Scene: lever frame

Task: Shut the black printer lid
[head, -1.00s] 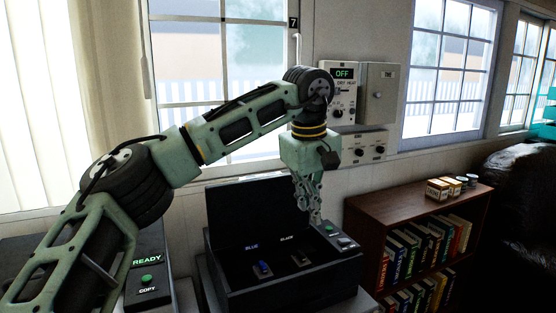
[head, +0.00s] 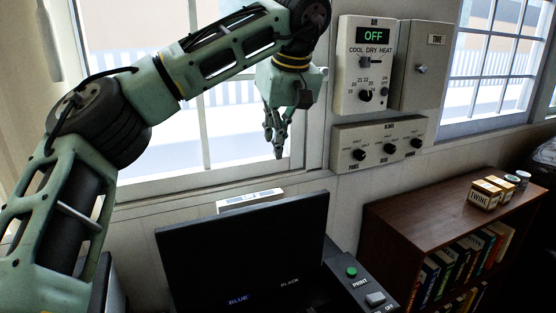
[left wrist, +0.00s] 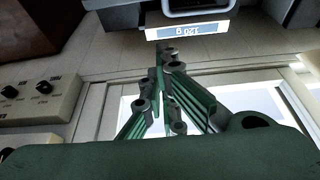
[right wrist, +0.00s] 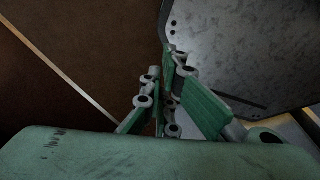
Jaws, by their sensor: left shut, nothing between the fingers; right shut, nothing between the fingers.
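The black printer lid (head: 240,250) stands open and upright in the head view, its inner face toward me. "BLUE" and "BLACK" labels show low in the opening, which the bottom edge of the view cuts off. My left gripper (head: 278,155) is shut and empty, pointing down in front of the window, above the lid's top edge and apart from it in the picture. Its closed fingers also show in the left wrist view (left wrist: 162,48). My right gripper (right wrist: 170,50) shows only in the right wrist view, shut and empty, near brown and grey surfaces.
A control panel with a green PRINT button (head: 351,272) sits right of the lid. A white box with a display (head: 250,200) is behind the lid. Wall control boxes (head: 365,65) and a bookshelf (head: 440,205) stand to the right.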

